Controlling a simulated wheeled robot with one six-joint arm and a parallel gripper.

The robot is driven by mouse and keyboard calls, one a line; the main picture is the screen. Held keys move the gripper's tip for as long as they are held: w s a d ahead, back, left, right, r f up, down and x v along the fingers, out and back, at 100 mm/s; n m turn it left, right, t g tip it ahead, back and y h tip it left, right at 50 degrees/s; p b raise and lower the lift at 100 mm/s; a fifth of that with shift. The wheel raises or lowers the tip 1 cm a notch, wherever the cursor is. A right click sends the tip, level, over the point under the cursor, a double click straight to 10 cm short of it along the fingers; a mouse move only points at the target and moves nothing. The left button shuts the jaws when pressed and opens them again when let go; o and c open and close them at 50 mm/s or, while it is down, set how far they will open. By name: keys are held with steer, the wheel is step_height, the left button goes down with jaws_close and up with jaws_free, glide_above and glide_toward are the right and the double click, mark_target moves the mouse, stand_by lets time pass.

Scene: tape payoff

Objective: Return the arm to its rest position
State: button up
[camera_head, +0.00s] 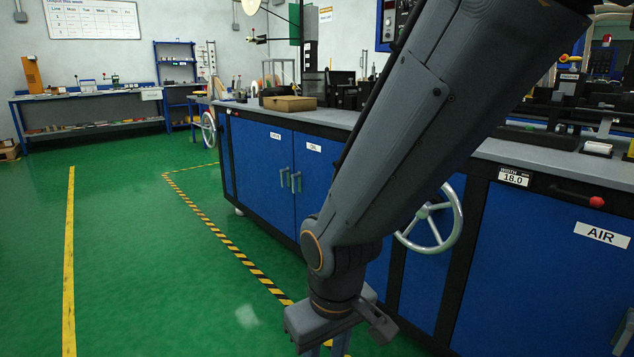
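My arm (408,130) crosses the view from the upper right down to the lower middle, in front of the blue machine cabinet. My gripper (328,345) is at the bottom edge, pointing down over the green floor beside the cabinet. Its body shows, but its fingers are mostly cut off by the frame, so I cannot tell whether it is open or shut.
The blue cabinet (255,160), with a grey handwheel (432,222) and a red-knobbed AIR handle (596,202), stands close behind my arm. A cardboard box (290,103) sits on its top. A workbench (90,97) stands far left. The green floor (130,250) at left is clear.

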steer(key=s+a+g+b, duration=0.1)
steer(key=s+a, duration=0.2)
steer(key=s, duration=0.5)
steer(key=d+r+m+p, duration=0.3)
steer(key=d+r+p, duration=0.7)
steer(key=r+p, duration=0.4)
steer(key=d+r+m+p, duration=0.3)
steer(key=d+r+p, duration=0.8)
steer(key=r+p, duration=0.3)
steer(key=shift+h+p, duration=0.4)
steer(key=shift+p, duration=0.1)
